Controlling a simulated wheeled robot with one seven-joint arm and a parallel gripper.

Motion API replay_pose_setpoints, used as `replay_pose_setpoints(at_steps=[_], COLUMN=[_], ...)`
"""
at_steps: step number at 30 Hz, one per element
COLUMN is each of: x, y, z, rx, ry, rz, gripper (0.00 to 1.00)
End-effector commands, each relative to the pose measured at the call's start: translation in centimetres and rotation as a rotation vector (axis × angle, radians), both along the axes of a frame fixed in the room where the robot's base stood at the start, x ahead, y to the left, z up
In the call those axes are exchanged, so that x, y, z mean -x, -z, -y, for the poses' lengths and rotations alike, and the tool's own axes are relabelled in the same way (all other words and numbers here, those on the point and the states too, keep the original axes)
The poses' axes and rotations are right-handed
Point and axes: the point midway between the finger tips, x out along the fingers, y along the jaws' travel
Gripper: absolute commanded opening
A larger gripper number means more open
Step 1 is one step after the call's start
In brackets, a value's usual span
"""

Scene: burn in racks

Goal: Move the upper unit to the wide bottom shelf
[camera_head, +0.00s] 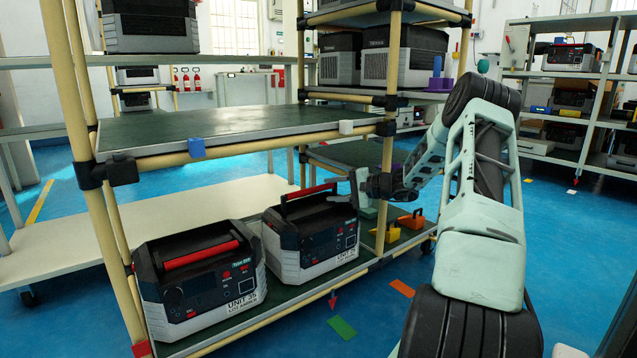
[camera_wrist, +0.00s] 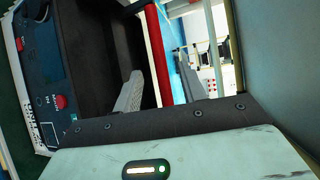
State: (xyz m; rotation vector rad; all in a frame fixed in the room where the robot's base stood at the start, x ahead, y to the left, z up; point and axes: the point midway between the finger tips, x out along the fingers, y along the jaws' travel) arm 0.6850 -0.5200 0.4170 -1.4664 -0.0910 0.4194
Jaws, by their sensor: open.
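The right power unit (camera_head: 305,245), black and light grey with a red top handle (camera_head: 312,191), stands upright on the green bottom shelf (camera_head: 290,298) of the near rack. A similar unit (camera_head: 200,280), labelled UNIT 35 LOT AMBER, stands to its left. The green upper shelf (camera_head: 230,125) above them is empty. My gripper (camera_head: 345,192) is at the right end of the right unit's handle. In the wrist view my gripper (camera_wrist: 162,92) is open, with one finger on each side of the red handle (camera_wrist: 158,45). I cannot tell whether they touch it.
A rack post (camera_head: 388,130) stands close to my gripper. Yellow and orange bins (camera_head: 410,219) sit on the shelf to the right. Dark units (camera_head: 400,55) occupy the rack behind. A pale bench (camera_head: 150,220) lies behind the near rack.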

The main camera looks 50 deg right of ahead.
Motion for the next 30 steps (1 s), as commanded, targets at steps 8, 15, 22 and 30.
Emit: replay_pose_setpoints(at_steps=[8,15,22,30], x=[3.0,3.0,-1.4,-0.9], y=[-0.7,-0.7,-1.4,-1.8], z=[1.0,0.8,-10.5,-33.9], rx=[0.000,0.000,0.045,0.263], ry=[0.000,-0.008,-0.258,-0.766], rz=[0.000,-0.002,-0.119,-0.378], gripper=[0.41,0.41,0.41,0.41])
